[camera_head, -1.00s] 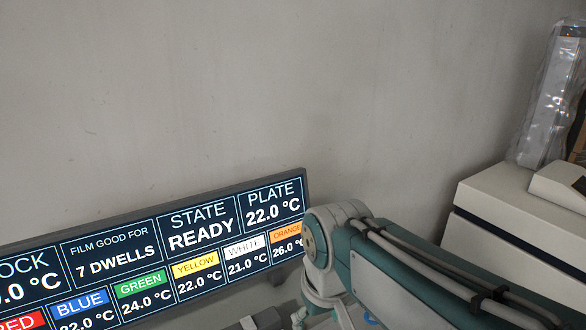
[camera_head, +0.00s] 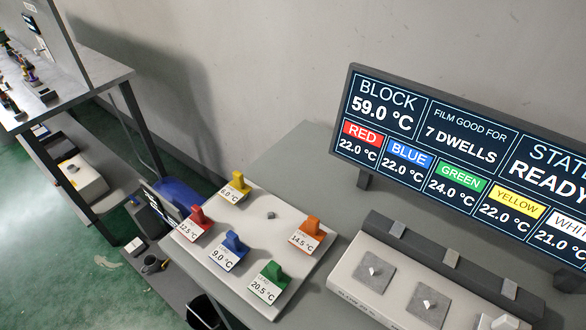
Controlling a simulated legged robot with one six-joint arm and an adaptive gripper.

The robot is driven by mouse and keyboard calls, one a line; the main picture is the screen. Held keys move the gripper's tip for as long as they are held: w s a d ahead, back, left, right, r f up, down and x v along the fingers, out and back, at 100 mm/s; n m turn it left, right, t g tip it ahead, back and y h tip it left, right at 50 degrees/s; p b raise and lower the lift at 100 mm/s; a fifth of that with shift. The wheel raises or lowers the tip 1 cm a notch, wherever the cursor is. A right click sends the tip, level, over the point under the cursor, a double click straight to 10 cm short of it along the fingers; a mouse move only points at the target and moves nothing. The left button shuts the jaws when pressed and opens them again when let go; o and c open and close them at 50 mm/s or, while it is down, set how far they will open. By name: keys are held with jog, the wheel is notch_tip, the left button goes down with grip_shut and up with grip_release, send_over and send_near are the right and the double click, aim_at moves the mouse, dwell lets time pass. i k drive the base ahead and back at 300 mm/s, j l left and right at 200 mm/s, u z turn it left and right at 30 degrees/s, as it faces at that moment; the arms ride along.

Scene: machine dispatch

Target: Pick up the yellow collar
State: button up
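The yellow collar (camera_head: 238,183) stands at the back left corner of a white board (camera_head: 262,230) on the grey table. A white tag with a temperature reading lies at its front; its number is too small to read surely. No gripper touches it in this view. My gripper and arm are out of view, so the gripper's state does not show.
Red (camera_head: 198,218), blue (camera_head: 234,243), green (camera_head: 271,275) and orange (camera_head: 312,228) collars share the board; a bare peg (camera_head: 270,215) stands between. A block with pegs (camera_head: 400,285) and a display (camera_head: 460,150) are right. A dark bin (camera_head: 203,313) is below.

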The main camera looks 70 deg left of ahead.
aim_at(237, 190)
jog(key=u, duration=2.75)
jog(key=i+j, duration=0.15)
jog(key=i+j+z, duration=0.35)
jog(key=j, duration=0.3)
jog(key=i+j+z, duration=0.2)
jog(key=j, duration=0.15)
jog(key=k, duration=0.1)
